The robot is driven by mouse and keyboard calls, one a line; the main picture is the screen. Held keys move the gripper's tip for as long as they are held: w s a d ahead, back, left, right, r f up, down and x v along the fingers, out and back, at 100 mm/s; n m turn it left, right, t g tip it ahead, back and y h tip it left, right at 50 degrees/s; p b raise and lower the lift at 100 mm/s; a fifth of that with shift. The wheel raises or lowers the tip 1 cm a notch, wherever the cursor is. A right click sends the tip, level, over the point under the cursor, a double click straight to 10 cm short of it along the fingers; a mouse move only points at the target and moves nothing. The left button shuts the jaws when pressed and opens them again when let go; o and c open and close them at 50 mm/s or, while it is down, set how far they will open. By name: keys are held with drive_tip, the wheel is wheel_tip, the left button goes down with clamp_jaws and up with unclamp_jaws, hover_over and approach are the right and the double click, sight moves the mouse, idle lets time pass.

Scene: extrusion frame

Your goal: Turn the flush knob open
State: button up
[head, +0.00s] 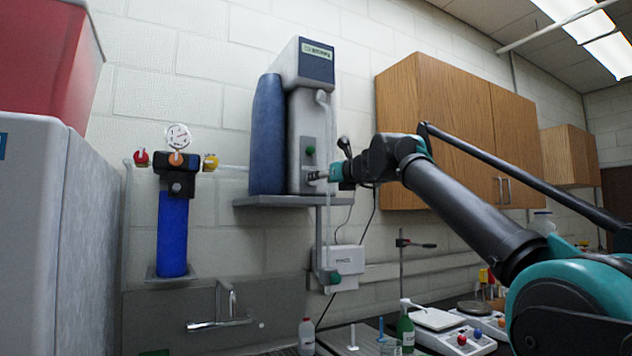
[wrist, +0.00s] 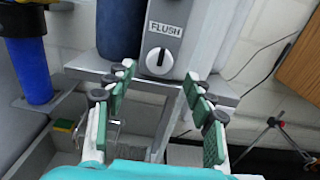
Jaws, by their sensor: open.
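The flush knob (wrist: 157,58) is a small, round, pale knob with a near-vertical mark. It sits under a FLUSH label (wrist: 165,28) on the front of the grey water purifier (head: 306,120). In the wrist view my gripper (wrist: 158,82) is open, with its green-padded fingers spread to either side below the knob. The knob shows between and beyond the fingertips, and I see no contact. In the head view my gripper (head: 318,175) is close to the purifier's lower front and the knob cannot be made out.
The purifier stands on a grey wall shelf (head: 285,201) beside a dark blue cylinder (head: 268,135). A blue filter (head: 172,232) with a gauge hangs left. Wooden cabinets (head: 450,130) are right. A sink tap (head: 222,318) and bottles are below.

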drive_tip(key=shift+x, duration=2.25)
drive_tip(key=shift+c, duration=0.6)
drive_tip(key=c, duration=1)
drive_tip(key=shift+n, duration=9)
